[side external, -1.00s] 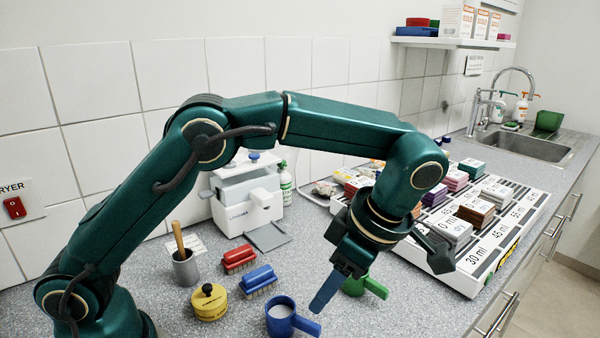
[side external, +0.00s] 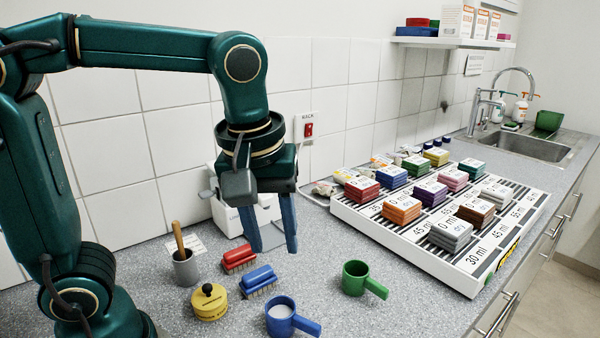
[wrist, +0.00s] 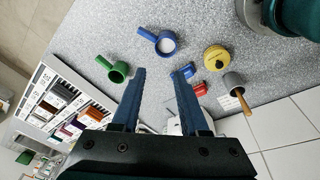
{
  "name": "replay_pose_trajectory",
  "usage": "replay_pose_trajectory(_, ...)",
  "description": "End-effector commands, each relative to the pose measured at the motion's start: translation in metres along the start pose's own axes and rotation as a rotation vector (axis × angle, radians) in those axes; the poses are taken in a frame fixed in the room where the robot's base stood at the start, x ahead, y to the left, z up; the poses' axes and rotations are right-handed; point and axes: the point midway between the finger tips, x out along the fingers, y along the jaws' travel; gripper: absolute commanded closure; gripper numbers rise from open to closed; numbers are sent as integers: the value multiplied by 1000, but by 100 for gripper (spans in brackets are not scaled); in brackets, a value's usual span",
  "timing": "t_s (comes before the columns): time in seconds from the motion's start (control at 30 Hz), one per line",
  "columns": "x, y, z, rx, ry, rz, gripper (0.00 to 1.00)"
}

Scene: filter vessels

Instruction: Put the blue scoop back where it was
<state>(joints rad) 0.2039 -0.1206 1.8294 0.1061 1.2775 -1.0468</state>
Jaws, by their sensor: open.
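The blue scoop (side external: 283,317) stands upright on the grey counter at the front, with its handle pointing right and white material inside. It also shows in the wrist view (wrist: 148,35). My gripper (side external: 274,248) is open and empty, high above the counter, behind and above the blue scoop. In the wrist view its two blue fingers (wrist: 160,78) are spread apart with nothing between them. The green scoop (side external: 356,278) stands on the counter to the right of the blue one and looks empty.
A blue brush (side external: 258,281), a red brush (side external: 239,259), a yellow weight (side external: 209,302) and a grey cup with a wooden-handled tool (side external: 185,268) stand left of the blue scoop. A white rack (side external: 400,245) with coloured blocks is at the right. Counter between the scoops is clear.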

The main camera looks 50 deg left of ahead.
Motion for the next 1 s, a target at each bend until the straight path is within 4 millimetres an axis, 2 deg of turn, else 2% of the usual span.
replay_pose_trajectory(0.03, -2, -11, 3, 88, 18, 41, 56)
replay_pose_trajectory(0.2, 2, -37, 13, 424, 112, 144, 56)
replay_pose_trajectory(0.4, 14, -55, 23, 699, 230, 189, 56)
replay_pose_trajectory(0.6, 20, -59, 26, 794, 274, 194, 56)
replay_pose_trajectory(1.0, 20, -59, 26, 797, 273, 193, 56)
